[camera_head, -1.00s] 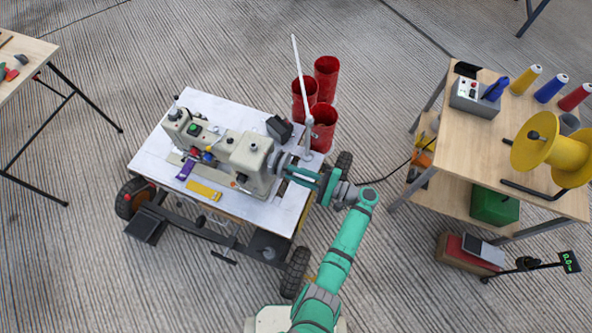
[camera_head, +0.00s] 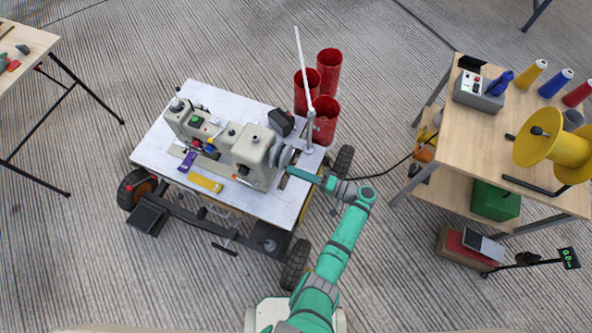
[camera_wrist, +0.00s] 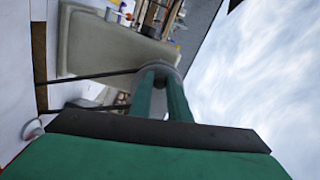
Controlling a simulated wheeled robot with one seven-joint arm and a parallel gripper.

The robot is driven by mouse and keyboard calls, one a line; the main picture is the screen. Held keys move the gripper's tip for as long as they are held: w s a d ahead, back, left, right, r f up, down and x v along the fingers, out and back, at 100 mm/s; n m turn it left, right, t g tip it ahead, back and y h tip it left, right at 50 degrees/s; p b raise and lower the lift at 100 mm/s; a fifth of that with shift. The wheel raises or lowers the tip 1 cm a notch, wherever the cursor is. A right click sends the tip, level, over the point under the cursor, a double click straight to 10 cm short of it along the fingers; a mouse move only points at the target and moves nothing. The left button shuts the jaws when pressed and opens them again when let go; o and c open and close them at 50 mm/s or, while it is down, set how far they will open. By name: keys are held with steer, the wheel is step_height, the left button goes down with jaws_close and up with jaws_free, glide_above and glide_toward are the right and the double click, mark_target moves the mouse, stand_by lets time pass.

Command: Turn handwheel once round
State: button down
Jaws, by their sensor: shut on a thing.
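A beige sewing machine (camera_head: 254,150) stands on a white-topped wheeled cart (camera_head: 160,152). Its grey round handwheel (camera_head: 284,157) is on the machine's right end and also shows in the wrist view (camera_wrist: 168,70), partly covered by my fingers. My gripper (camera_head: 296,171) reaches it from the right, with its green fingers shut on the wheel. In the wrist view, my gripper's two fingers (camera_wrist: 161,82) meet the wheel's rim beside the beige housing (camera_wrist: 110,48). The exact contact is small and partly hidden.
A thin white post (camera_head: 304,65) rises from the cart behind my gripper. Red bins (camera_head: 329,70) stand behind the cart. A wooden bench (camera_head: 480,135) with thread cones and a yellow spool (camera_head: 540,138) is at the right.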

steer(key=shift+w+d+f+n, duration=0.1)
steer(key=shift+f+n, duration=0.15)
steer(key=shift+n, duration=0.5)
steer(key=shift+w+d+f+n, duration=0.1)
steer(key=shift+f+n, duration=0.15)
steer(key=shift+n, duration=0.5)
steer(key=c, duration=1.7)
jaws_free()
steer(key=shift+o, duration=0.2)
steer(key=v, duration=1)
steer(key=shift+s+d, duration=0.25)
steer(key=shift+d, duration=0.05)
